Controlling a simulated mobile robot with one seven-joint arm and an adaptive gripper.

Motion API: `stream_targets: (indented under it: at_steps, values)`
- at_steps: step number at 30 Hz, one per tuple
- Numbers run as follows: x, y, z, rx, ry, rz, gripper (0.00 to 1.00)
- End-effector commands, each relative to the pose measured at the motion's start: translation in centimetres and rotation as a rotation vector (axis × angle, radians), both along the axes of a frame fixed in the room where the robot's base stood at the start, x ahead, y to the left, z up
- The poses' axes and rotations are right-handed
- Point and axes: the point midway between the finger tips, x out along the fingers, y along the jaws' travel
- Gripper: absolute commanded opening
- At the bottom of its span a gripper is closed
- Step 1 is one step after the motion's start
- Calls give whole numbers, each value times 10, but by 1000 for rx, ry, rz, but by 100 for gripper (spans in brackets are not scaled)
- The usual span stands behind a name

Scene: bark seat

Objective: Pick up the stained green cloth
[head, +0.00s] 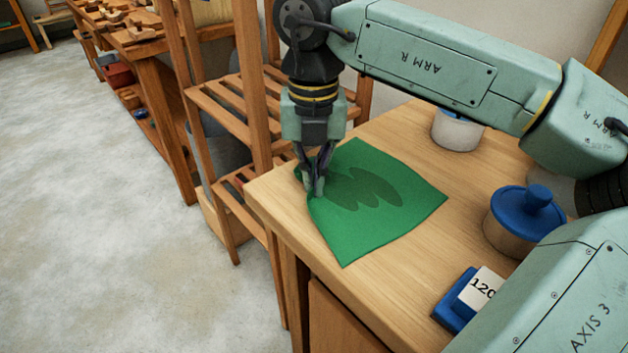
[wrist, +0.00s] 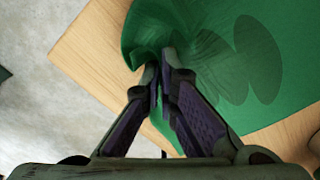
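The green cloth (head: 385,215) lies on the wooden table (head: 455,215) near its left corner, with a darker green stain across its middle. The cloth also shows in the wrist view (wrist: 215,60), where its edge is bunched up at the fingertips. My gripper (head: 317,188) points down at the cloth's left edge. In the wrist view my gripper (wrist: 160,75) has its fingertips close together with a fold of cloth pinched between them. Most of the cloth still lies spread on the tabletop.
A blue-lidded pot (head: 520,220) stands right of the cloth, and another pale pot (head: 457,130) stands at the back. A blue block with a white "120" card (head: 478,290) is near the front. A wooden shelf rack (head: 235,110) stands beyond the table's left edge.

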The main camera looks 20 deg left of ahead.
Motion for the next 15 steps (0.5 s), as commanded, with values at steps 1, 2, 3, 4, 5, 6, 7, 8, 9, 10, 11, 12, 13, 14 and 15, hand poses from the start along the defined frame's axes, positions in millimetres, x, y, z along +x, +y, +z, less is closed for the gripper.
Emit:
stream_targets:
  at_steps: [1, 2, 3, 4, 5, 6, 7, 8, 9, 10, 11, 12, 13, 14, 15]
  values:
    - [-1, -1, -5, -5, 7, 0, 0]
    - [-1, -1, -5, -6, 6, 0, 0]
    - [-1, -1, -2, -6, 6, 0, 0]
    - [0, -1, 0, -6, 6, 0, 0]
    - [0, -1, 4, -7, 5, -1, 0]
    - [0, -1, 10, -7, 5, -1, 0]
    - [0, -2, 16, -7, 4, -2, 0]
    - [0, -2, 22, -6, 3, -2, 0]
    - [0, -2, 31, -6, 3, -3, 0]
    - [0, -1, 38, -6, 2, -3, 0]
    - [0, -1, 45, -6, 2, -2, 0]
    - [0, -1, 54, -6, 2, -2, 0]
    - [0, -1, 60, -5, 2, -2, 0]
    - [0, -1, 66, -4, 1, -2, 0]
    - [0, -1, 74, -4, 1, -2, 0]
